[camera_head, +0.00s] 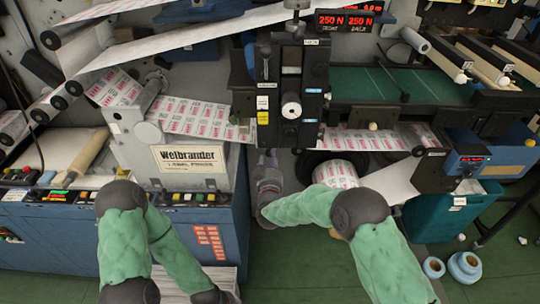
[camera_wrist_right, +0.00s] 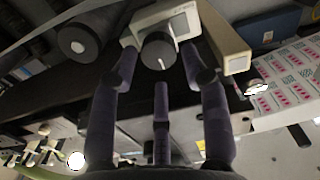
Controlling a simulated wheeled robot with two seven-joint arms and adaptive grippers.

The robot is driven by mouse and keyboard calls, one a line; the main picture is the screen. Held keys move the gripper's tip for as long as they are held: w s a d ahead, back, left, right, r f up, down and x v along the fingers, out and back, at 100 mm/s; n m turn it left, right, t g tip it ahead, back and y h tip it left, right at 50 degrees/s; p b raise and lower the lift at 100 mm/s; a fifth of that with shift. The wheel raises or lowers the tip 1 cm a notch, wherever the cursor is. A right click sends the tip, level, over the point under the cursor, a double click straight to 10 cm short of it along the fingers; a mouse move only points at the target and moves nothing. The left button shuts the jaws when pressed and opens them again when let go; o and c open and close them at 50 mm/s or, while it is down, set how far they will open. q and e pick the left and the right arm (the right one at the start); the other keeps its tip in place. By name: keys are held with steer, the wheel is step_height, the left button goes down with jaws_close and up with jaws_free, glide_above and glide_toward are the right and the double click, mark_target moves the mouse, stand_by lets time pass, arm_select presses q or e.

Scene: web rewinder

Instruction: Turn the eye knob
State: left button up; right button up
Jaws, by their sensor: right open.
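A dark round knob with a white pointer line (camera_wrist_right: 158,50), which looks like the eye knob, sits on a small beige box (camera_wrist_right: 180,22) in the right wrist view. My right gripper (camera_wrist_right: 160,66) is open, with its purple-grey fingers pointing at the knob. One finger is on each side and one is below; I cannot tell whether any touches it. In the head view my right gripper (camera_head: 267,160) is below the black upright unit (camera_head: 290,85), and I cannot make out the knob there. My left arm shows at lower left, but its gripper is not in view.
The printed label web (camera_head: 205,118) runs across the machine, and also shows at right in the wrist view (camera_wrist_right: 290,80). A label roll (camera_head: 337,173) is right of my right gripper. The Weibrander cabinet (camera_head: 190,165) is to its left. A blue box (camera_head: 470,158) is at right.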

steer(key=w, duration=0.3)
steer(key=shift+w, duration=0.1)
steer(key=c, duration=0.9)
steer(key=shift+o, duration=0.2)
